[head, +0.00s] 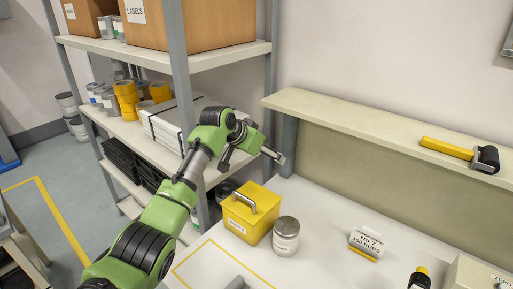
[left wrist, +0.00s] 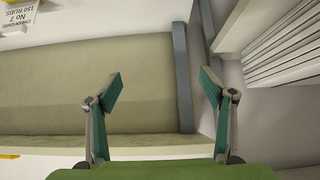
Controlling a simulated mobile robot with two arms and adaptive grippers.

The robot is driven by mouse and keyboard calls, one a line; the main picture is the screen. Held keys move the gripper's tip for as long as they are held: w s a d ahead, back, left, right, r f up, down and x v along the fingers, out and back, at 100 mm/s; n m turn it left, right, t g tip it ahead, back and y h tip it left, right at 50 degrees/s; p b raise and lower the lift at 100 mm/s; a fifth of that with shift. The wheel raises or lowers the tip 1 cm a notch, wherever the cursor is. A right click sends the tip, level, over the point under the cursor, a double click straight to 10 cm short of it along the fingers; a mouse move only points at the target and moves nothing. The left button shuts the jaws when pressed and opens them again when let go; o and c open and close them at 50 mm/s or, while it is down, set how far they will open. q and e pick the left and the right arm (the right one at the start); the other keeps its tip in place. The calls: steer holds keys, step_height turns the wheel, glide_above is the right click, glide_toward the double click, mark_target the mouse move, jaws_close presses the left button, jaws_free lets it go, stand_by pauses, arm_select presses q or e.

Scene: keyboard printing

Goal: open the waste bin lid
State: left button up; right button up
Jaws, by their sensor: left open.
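The yellow waste bin (head: 247,215) stands on the white worktop in the head view. Its lid (head: 251,201) looks closed and has a grey bar handle (head: 244,201) on top. My left gripper (head: 253,160) is open and empty, above and behind the bin, apart from it. In the left wrist view the gripper's two fingers (left wrist: 161,85) are spread with nothing between them, and the bin does not show.
A grey tin (head: 286,236) stands close to the bin's right. Shelving (head: 180,62) with boxes and tins is at the left. A wall ledge (head: 375,122) holds a yellow-handled roller (head: 460,152). A card stand (head: 367,242) and a dark bottle (head: 419,281) are further right.

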arm_select(q)
steer(key=v, duration=0.6)
steer(key=shift+f, duration=0.1)
